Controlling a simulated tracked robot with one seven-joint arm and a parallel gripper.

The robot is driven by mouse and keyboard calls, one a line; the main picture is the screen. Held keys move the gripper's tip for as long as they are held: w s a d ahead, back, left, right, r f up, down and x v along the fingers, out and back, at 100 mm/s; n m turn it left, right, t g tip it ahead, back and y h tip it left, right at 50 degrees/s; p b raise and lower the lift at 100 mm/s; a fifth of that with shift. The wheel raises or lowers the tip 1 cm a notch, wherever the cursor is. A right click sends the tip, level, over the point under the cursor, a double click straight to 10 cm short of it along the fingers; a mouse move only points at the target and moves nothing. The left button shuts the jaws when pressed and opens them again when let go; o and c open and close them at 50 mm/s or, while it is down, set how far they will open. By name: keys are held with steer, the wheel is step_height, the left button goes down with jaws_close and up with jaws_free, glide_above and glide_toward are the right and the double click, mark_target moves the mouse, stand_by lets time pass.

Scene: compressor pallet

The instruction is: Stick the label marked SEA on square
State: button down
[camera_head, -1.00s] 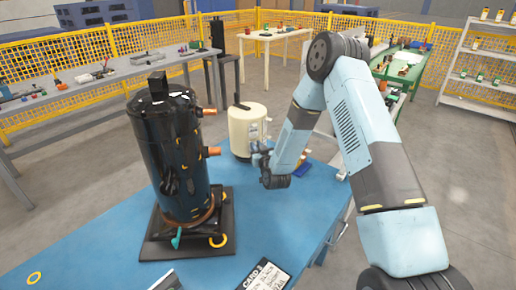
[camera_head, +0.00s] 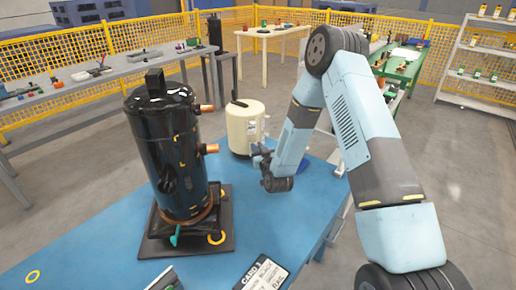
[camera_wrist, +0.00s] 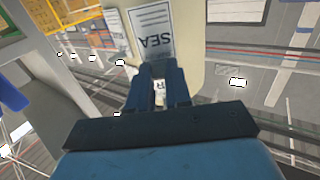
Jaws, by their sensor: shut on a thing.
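The SEA label (camera_wrist: 152,30) is a white sheet with dark print, upside down in the wrist view against the cream tank (camera_wrist: 188,65). My gripper (camera_wrist: 162,70) is shut, with its blue fingertips at the lettered end of that label. Whether the label still touches the tank I cannot tell. In the head view my gripper (camera_head: 258,150) is beside the cream tank (camera_head: 240,130), small and partly hidden by my arm. The black compressor (camera_head: 168,140) stands upright at the left; small yellow corner marks (camera_head: 181,150) show on its side. The marks' full outline is not clear.
The compressor's dark base plate (camera_head: 160,247) bears a yellow ring (camera_head: 217,239). Another ring (camera_head: 33,277) lies on the blue table (camera_head: 105,235). A printed card (camera_head: 262,272) is at the front edge. Another label (camera_wrist: 117,30) shows beside SEA.

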steer(key=shift+v, duration=1.35)
